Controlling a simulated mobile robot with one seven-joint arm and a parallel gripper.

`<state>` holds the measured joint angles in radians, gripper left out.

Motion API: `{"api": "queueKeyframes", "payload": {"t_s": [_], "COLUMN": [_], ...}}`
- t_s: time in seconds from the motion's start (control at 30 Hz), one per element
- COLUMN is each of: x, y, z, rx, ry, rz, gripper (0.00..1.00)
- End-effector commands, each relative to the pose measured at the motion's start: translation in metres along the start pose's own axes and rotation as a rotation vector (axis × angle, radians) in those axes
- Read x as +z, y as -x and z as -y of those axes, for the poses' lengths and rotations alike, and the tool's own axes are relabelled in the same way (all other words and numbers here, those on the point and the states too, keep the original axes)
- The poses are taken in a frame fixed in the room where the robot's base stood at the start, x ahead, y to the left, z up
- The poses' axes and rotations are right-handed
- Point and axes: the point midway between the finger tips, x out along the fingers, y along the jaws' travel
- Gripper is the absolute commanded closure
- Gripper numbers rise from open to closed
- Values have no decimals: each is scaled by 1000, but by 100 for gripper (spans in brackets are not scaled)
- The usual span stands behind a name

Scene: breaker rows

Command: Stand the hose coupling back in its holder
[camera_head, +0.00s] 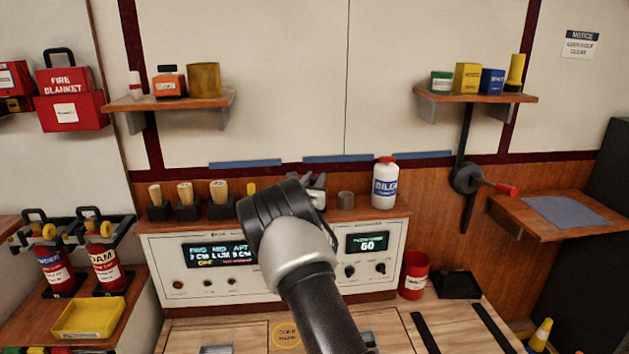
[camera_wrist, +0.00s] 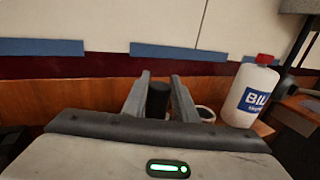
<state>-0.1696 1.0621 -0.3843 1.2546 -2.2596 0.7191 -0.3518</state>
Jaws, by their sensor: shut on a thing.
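My gripper (camera_wrist: 160,78) is shut on a dark upright cylinder, which I take to be the hose coupling (camera_wrist: 158,101). In the wrist view it stands between the two fingers, with its lower part hidden by the gripper body. In the head view my gripper (camera_head: 316,182) is above the top of the console, left of a grey open-topped cup (camera_head: 346,201). That cup, perhaps the holder, also shows just right of the fingers in the wrist view (camera_wrist: 206,114). The coupling is mostly hidden by my wrist in the head view.
A white bottle with a red cap (camera_head: 385,184) stands right of the cup. Black blocks with beige-topped pieces (camera_head: 187,198) stand along the console's left side. A lever with a red handle (camera_head: 500,189) is on the wall, right of the console (camera_head: 160,258).

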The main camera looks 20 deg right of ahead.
Motion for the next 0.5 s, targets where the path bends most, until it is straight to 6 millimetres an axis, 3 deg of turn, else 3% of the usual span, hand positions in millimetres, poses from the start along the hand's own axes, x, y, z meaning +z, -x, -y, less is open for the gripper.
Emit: {"api": "queueKeyframes", "payload": {"t_s": [0.03,0.07,0.13,0.5], "x": [-3,-2,-2,4], "y": [0,0,0,0], "z": [0,0,0,0], "rx": [0,0,0,0], "ry": [0,0,0,0], "rz": [2,0,0,0], "gripper": [100,69,57,56]}}
